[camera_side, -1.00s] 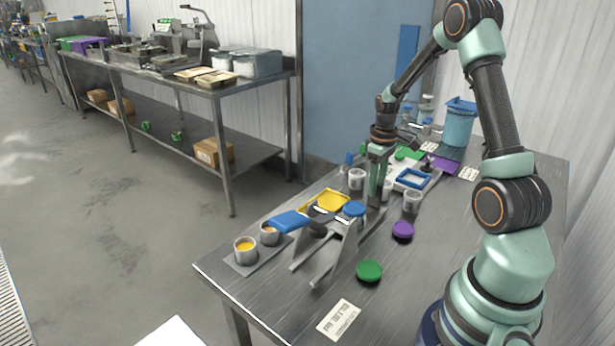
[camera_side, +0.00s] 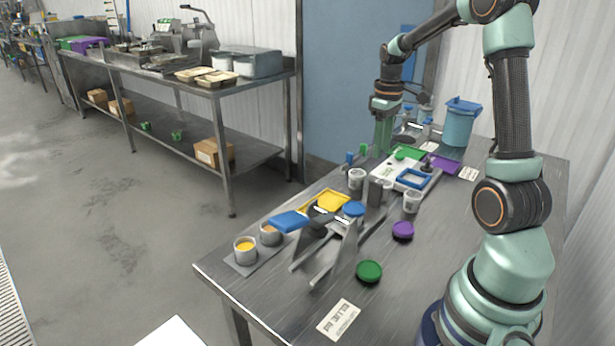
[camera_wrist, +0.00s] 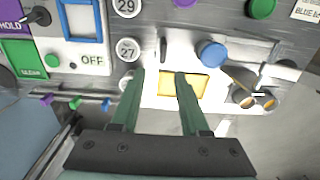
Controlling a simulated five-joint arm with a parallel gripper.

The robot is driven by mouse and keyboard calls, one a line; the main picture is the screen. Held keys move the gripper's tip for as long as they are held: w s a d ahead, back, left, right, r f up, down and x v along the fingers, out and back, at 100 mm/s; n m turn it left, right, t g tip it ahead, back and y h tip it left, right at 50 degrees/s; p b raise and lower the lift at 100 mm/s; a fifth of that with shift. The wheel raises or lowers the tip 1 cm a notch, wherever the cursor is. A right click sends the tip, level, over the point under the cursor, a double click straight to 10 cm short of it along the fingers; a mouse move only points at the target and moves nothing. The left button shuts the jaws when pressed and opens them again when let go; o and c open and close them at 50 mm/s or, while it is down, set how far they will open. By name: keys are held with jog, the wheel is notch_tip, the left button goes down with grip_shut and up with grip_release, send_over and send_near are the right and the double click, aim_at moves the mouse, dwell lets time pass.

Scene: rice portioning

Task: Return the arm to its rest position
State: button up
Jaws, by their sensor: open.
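My gripper (camera_side: 383,150) hangs in the air above the far part of the steel table in the side view, fingers pointing down. In the wrist view my gripper (camera_wrist: 160,75) shows two green fingers spread apart with nothing between them. A small dark grey upright block (camera_side: 375,191) stands on the table below and nearer than the fingers. It is apart from them.
The steel table (camera_side: 450,235) holds a white panel (camera_side: 390,170) with a blue frame, numbered cups (camera_side: 357,179), a yellow tray (camera_side: 333,200), coloured lids (camera_side: 369,271), a metal stand (camera_side: 345,255) and a blue bin (camera_side: 459,126). The air above is open.

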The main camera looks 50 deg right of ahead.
jog(key=shift+r, duration=0.45)
jog(key=s+a+r+t, duration=0.2)
jog(key=a+r, duration=0.1)
jog(key=a, duration=1)
jog(key=s+a+r+t, duration=0.3)
jog(key=a+r, duration=0.1)
jog(key=a, duration=0.9)
jog(key=shift+t, duration=0.3)
